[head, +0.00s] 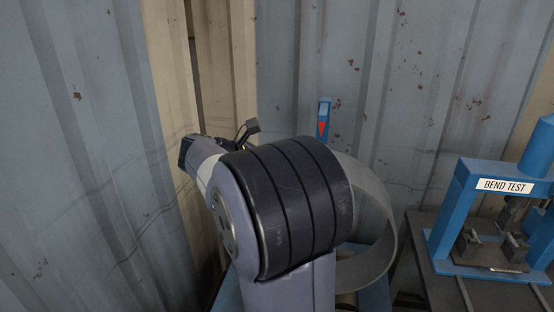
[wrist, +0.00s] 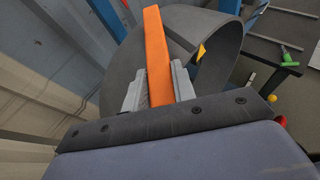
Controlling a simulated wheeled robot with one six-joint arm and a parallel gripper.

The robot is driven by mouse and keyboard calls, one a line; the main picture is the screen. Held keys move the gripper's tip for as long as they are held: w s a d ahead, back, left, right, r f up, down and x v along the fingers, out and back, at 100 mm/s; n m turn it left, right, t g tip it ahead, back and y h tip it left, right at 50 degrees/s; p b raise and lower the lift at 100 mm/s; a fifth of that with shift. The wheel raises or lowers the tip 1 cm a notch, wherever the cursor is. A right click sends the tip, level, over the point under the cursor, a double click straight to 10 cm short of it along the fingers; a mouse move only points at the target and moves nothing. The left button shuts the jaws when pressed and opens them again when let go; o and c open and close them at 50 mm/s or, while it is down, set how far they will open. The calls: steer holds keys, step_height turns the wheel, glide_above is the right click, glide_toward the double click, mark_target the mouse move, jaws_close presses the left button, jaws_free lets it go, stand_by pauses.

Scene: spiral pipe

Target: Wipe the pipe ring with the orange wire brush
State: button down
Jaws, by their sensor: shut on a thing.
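The orange wire brush (wrist: 156,45) shows in the wrist view, reaching forward from between the jaws. My gripper (wrist: 158,82) is shut on it. The brush's far end lies over the outer wall of the grey pipe ring (wrist: 222,68); I cannot tell whether it touches. The bristles are not clear to see. In the head view the pipe ring (head: 379,230) stands upright behind my arm, with much of its left side hidden. My gripper and the brush are hidden behind my arm in the head view.
A blue post with a red triangle (head: 323,120) stands behind the ring. A blue bend test press (head: 487,215) stands on a dark table (head: 437,290) at the right. Corrugated metal walls (head: 440,90) close in the back and left. Green-handled tools (wrist: 288,57) lie to the right in the wrist view.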

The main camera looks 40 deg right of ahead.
steer(key=shift+s+d, duration=1.25)
steer(key=shift+s, duration=0.35)
steer(key=shift+w+a+f+p, duration=0.1)
steer(key=shift+w+a+p, duration=0.15)
steer(key=shift+w+p, duration=0.35)
steer(key=shift+w+a+p, duration=0.3)
steer(key=shift+w+p, duration=0.15)
steer(key=shift+w, duration=0.3)
steer(key=shift+w+a+f+p, duration=0.1)
steer(key=shift+w+a+p, duration=0.15)
steer(key=shift+w+p, duration=0.35)
steer(key=shift+w+d+r, duration=0.2)
steer(key=shift+w+d, duration=0.05)
steer(key=shift+d, duration=0.05)
steer(key=shift+w+d+p, duration=0.2)
steer(key=shift+d+p, duration=0.1)
steer(key=shift+p, duration=0.1)
steer(key=shift+s+d+f, duration=0.1)
steer(key=shift+s+d, duration=0.5)
steer(key=shift+s, duration=0.2)
steer(key=shift+s+d+f, duration=0.1)
steer(key=shift+s+d, duration=0.5)
steer(key=shift+s, duration=0.2)
